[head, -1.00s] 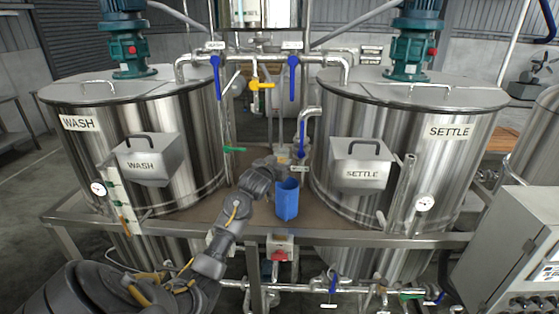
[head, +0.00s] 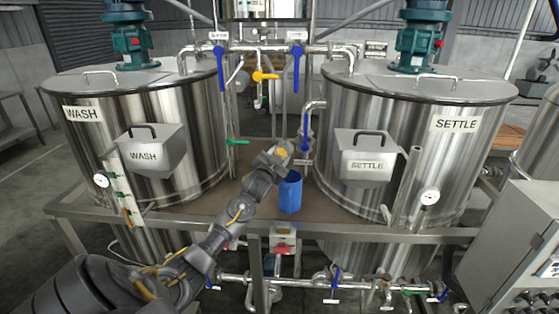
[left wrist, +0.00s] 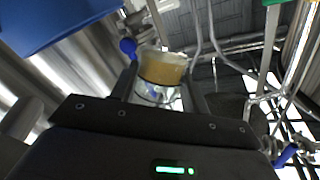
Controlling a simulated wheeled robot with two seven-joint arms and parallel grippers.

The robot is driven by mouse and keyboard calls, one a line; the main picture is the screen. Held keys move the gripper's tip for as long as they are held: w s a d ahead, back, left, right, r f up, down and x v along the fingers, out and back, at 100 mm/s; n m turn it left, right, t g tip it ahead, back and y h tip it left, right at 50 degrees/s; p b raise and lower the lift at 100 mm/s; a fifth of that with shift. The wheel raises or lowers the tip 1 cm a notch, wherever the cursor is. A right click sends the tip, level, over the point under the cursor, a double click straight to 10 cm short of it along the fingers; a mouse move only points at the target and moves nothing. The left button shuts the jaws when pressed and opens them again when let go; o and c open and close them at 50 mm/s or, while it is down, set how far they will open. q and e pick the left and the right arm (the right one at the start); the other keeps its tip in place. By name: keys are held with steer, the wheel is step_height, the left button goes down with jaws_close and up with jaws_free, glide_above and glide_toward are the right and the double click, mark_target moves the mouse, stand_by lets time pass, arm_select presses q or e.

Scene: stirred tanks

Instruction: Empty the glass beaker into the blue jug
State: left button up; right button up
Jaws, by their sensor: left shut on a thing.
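The blue jug (head: 290,195) stands upright on the brown deck between the two tanks; its blue side also fills the upper left corner of the left wrist view (left wrist: 60,22). My left gripper (head: 284,152) is just above and slightly left of the jug's mouth. In the left wrist view it is shut on the glass beaker (left wrist: 163,70), which sits between the two dark fingers. Amber liquid shows in the beaker's upper part in that view, with clear glass below. In the head view the gripper and wrist largely hide the beaker. My right gripper is not in view.
The WASH tank (head: 90,130) stands left and the SETTLE tank (head: 450,150) right. Pipes with blue-handled valves (head: 305,130) rise close behind the jug. A steel frame rail (head: 380,232) runs along the front. A control cabinet (head: 510,255) is at lower right.

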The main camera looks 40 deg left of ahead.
arm_select(q)
steer(key=shift+a+f+m+t+b, duration=0.15)
steer(key=shift+m+t+b, duration=0.25)
steer(key=shift+m+b, duration=0.9)
steer(key=shift+a+m+t+b, duration=0.1)
steer(key=shift+m+t+b, duration=0.3)
steer(key=shift+m+b, duration=0.9)
steer(key=shift+d+m+t+h+b, duration=0.1)
steer(key=shift+m+t+h+b, duration=0.25)
steer(key=shift+m+b, duration=0.85)
steer(key=shift+d+m+t+h+b, duration=0.1)
steer(key=shift+m+t+h+b, duration=0.2)
steer(key=shift+m+b, duration=0.85)
steer(key=m, duration=0.1)
steer(key=r+m+h+b, duration=0.1)
steer(key=m, duration=0.1)
steer(key=m+t+b, duration=0.1)
steer(key=shift+d+r+m+h, duration=0.15)
steer(key=shift+d+m+h, duration=0.1)
steer(key=shift+d+m, duration=0.1)
steer(key=shift+d+r+m+t+h+b, duration=0.25)
steer(key=shift+r+m+h+b, duration=0.1)
steer(key=shift+m, duration=0.65)
